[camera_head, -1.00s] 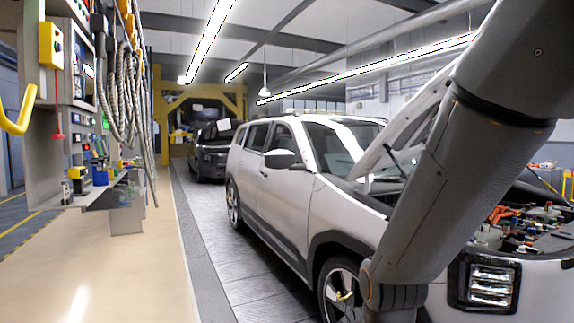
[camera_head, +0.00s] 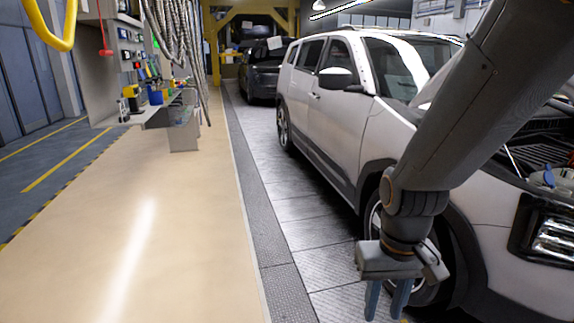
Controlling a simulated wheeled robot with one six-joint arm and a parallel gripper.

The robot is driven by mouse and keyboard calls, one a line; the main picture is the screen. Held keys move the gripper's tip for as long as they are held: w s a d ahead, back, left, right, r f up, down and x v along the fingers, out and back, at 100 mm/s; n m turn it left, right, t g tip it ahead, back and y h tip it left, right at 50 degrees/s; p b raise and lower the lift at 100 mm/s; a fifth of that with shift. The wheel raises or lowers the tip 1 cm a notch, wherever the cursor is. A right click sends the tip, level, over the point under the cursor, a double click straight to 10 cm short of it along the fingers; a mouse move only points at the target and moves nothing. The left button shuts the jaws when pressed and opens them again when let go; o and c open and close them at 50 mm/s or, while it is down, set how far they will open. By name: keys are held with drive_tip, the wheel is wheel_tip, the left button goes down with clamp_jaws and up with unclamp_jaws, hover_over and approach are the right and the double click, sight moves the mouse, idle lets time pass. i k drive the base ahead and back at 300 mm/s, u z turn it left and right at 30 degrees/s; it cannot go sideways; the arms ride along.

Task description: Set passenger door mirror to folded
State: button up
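The white car (camera_head: 350,125) stands on the right with its front towards me. The passenger door mirror (camera_head: 335,77), with a light housing and dark base, sticks out from the front door's side near the windscreen pillar. My gripper (camera_head: 386,304) hangs fingers down in front of the car's front wheel, at the bottom of the view. Its two blue fingers are apart with nothing between them. It is well below and nearer to me than the mirror, not touching it. The fingertips are near the frame's bottom edge.
A workbench (camera_head: 160,110) with tools and hanging hoses (camera_head: 178,40) stands on the left. A yellow curved handle (camera_head: 55,30) is at the upper left. A dark car (camera_head: 262,68) stands behind. The tan floor lane (camera_head: 170,220) along the car's side is clear.

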sight(335, 79)
drive_tip(key=u, duration=0.45)
drive_tip(key=i, duration=1.7)
drive_tip(key=u, duration=0.2)
drive_tip(key=i, duration=1.8)
drive_tip(key=z, duration=0.95)
drive_tip(key=i, duration=1.25)
drive_tip(key=z, duration=0.5)
